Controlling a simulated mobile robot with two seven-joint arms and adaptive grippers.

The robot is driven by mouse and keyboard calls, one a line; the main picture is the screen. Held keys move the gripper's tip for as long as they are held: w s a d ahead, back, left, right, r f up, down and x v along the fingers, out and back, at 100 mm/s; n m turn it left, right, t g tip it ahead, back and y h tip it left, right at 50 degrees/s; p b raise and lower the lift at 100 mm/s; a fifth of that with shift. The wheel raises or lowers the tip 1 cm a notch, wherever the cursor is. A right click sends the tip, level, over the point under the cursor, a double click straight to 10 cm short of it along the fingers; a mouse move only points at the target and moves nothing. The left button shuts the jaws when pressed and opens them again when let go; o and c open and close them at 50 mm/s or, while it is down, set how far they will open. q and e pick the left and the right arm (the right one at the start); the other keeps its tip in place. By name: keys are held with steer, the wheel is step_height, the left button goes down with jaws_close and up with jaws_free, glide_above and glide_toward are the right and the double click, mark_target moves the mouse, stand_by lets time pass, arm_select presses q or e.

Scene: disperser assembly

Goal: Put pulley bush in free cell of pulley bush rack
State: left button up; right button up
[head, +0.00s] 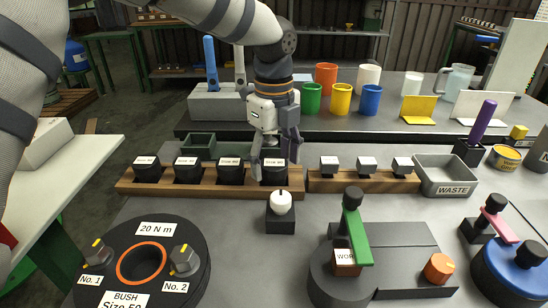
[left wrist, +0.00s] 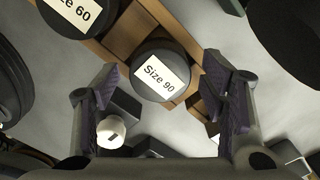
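The wooden pulley bush rack (head: 205,191) stands left of centre on the near table in the head view. Several black pulley bushes with white labels sit in a row along it, including one at the left end (head: 147,173). The rightmost bush (head: 273,177) reads "Size 90" in the left wrist view (left wrist: 160,72); its neighbour (left wrist: 80,22) there reads "Size 60". My left gripper (head: 274,158) points down over the Size 90 bush. Its fingers (left wrist: 155,90) are spread on either side of it, with gaps visible. I see no empty rack cell; the cell under the Size 90 bush is hidden. My right gripper is not in view.
A block with a white knob (head: 280,205) stands just in front of the rack. A second wooden rack (head: 362,183) with white-topped pieces and a grey WASTE bin (head: 447,178) are to the right. A round black fixture (head: 195,225) is front left; a green-lever clamp (head: 355,225) is front right.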

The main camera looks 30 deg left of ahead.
mark_target(274, 163)
arm_select(q)
step_height(274, 163, up, 12)
steer(key=shift+r, duration=0.15)
stand_by(0.3)
